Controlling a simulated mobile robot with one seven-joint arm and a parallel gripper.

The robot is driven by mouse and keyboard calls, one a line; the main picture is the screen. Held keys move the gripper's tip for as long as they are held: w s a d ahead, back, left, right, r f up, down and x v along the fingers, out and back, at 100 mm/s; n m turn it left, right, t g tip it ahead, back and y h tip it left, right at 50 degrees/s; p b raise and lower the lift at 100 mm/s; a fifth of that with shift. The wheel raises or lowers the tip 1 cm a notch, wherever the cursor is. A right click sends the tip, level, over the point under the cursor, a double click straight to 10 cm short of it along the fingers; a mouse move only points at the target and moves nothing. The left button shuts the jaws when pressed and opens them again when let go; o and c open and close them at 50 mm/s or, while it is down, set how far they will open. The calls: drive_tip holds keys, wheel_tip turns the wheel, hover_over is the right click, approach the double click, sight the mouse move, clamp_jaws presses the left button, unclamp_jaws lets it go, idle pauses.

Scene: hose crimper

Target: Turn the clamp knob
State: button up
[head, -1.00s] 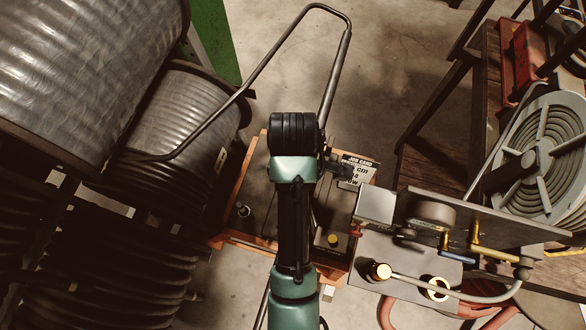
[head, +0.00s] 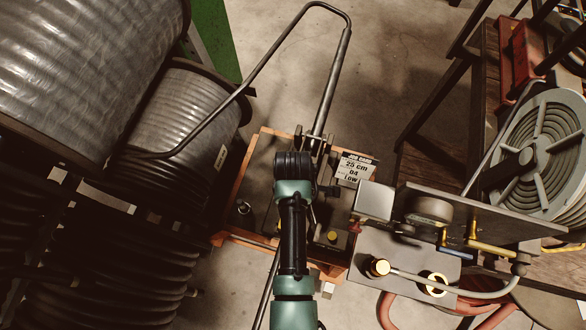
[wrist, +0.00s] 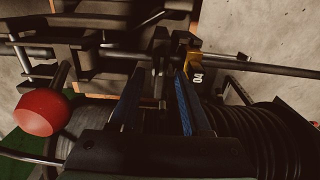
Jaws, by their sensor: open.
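My gripper (wrist: 160,80) is open in the wrist view, with two blue-lined fingers apart and nothing seen between them. Dark bars and blocks of the bench tool lie beyond the fingertips. A yellow piece marked 04 (wrist: 194,68) sits on a long rod close by the right finger. A red ball knob (wrist: 42,112) is at the left, apart from the fingers. In the head view my arm hides the gripper and part of the tool. A dark round knob (head: 244,207) and a yellow cap (head: 332,236) show on the tool. I cannot tell which is the clamp knob.
A job card (head: 354,169) reads 25 cm, 04, low. A long bent handle (head: 332,85) rises behind my arm. Hose reels (head: 185,115) crowd the left. A metal plate with fittings (head: 405,255) and a grey reel (head: 540,155) stand right. Floor shows at the top middle.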

clamp_jaws()
